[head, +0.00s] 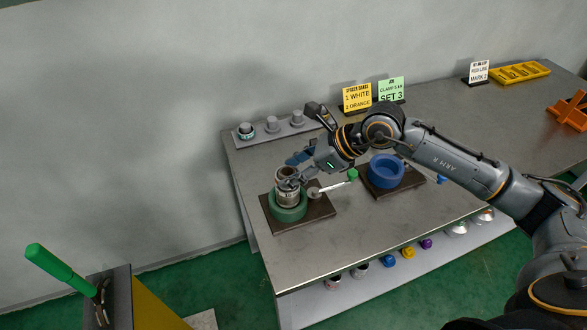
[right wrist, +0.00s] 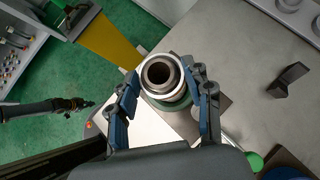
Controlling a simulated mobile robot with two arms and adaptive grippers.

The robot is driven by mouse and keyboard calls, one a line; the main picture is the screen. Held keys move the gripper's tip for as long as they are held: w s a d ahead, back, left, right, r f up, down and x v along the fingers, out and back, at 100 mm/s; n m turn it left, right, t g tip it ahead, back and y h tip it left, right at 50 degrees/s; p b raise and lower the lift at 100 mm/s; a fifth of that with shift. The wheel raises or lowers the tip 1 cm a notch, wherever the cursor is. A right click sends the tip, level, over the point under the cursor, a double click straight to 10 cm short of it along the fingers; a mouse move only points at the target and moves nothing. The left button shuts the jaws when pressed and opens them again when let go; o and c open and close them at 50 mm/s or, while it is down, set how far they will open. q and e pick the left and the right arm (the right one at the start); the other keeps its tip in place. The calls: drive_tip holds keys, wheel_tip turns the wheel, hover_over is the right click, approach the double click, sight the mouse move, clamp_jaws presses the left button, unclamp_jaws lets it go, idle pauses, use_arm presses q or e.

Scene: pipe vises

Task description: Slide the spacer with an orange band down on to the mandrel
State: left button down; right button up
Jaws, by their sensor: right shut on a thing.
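In the head view my right gripper (head: 289,181) is shut on a grey metal spacer (head: 286,172) over the green vise (head: 288,211). In the right wrist view the blue-padded fingers (right wrist: 163,84) stand either side of the spacer (right wrist: 160,73), and I look down into its dark bore. A grey cylinder (head: 288,197) shows below the gripper inside the green ring. I cannot make out an orange band, and the mandrel is mostly hidden. A dark arm end, likely my left gripper (right wrist: 80,103), shows small in the right wrist view.
A blue vise (head: 386,172) stands to the right, with a green-knobbed handle (head: 351,175) between. A peg rack (head: 270,128) is at the back. Signs (head: 357,97) stand behind. Several small parts lie on the lower front shelf (head: 370,280). The front tabletop is clear.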

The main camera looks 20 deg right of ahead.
drive_tip(key=shift+f+b, duration=0.6)
drive_tip(key=shift+f, duration=0.15)
drive_tip(key=o, duration=1.2)
drive_tip(key=shift+c, duration=0.2)
drive_tip(key=v, duration=1.2)
drive_tip(key=shift+s, duration=0.1)
